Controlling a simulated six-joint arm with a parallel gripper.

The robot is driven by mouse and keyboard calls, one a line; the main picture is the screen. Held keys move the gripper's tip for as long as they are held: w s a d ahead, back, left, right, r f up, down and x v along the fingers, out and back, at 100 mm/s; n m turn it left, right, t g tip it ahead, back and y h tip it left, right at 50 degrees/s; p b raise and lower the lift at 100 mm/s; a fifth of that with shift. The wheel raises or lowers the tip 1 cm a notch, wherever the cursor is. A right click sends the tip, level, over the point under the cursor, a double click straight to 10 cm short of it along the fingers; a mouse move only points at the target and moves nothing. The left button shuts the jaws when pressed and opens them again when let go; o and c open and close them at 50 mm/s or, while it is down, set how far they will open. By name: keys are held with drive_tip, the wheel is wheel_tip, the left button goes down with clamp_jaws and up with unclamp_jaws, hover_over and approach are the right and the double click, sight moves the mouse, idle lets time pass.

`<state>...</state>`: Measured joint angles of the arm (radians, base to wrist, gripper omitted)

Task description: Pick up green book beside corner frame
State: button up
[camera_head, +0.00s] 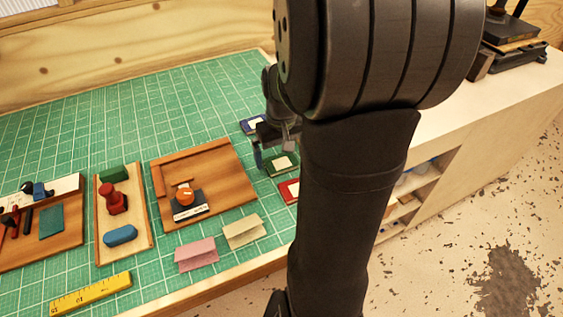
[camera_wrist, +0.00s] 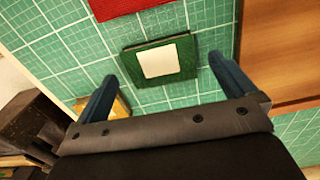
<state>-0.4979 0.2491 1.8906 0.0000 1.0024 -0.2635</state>
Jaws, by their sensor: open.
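The green book (camera_head: 281,164) lies flat on the green cutting mat, with a pale square label on its cover. In the wrist view the green book (camera_wrist: 160,62) lies just beyond the fingertips, roughly centred between them. My gripper (camera_head: 266,148) is beside the book in the head view and partly hidden by my arm. In the wrist view my gripper (camera_wrist: 163,72) is open and empty, with a blue finger on each side. The corner frame (camera_head: 205,180), a wooden board with raised strips along two edges, lies left of the book.
A red book (camera_head: 289,190) lies in front of the green book and a blue book (camera_head: 252,125) behind it. Pink (camera_head: 196,254) and cream folded cards (camera_head: 243,231) lie near the front edge. A wooden tray (camera_head: 146,220) stands farther left. The mat (camera_head: 190,105) behind is clear.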

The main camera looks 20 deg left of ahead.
drive_tip(key=shift+f, duration=0.9)
drive_tip(key=shift+c, duration=0.4)
drive_tip(key=c, duration=1)
drive_tip(key=shift+o, duration=0.2)
drive_tip(key=shift+r, duration=0.1)
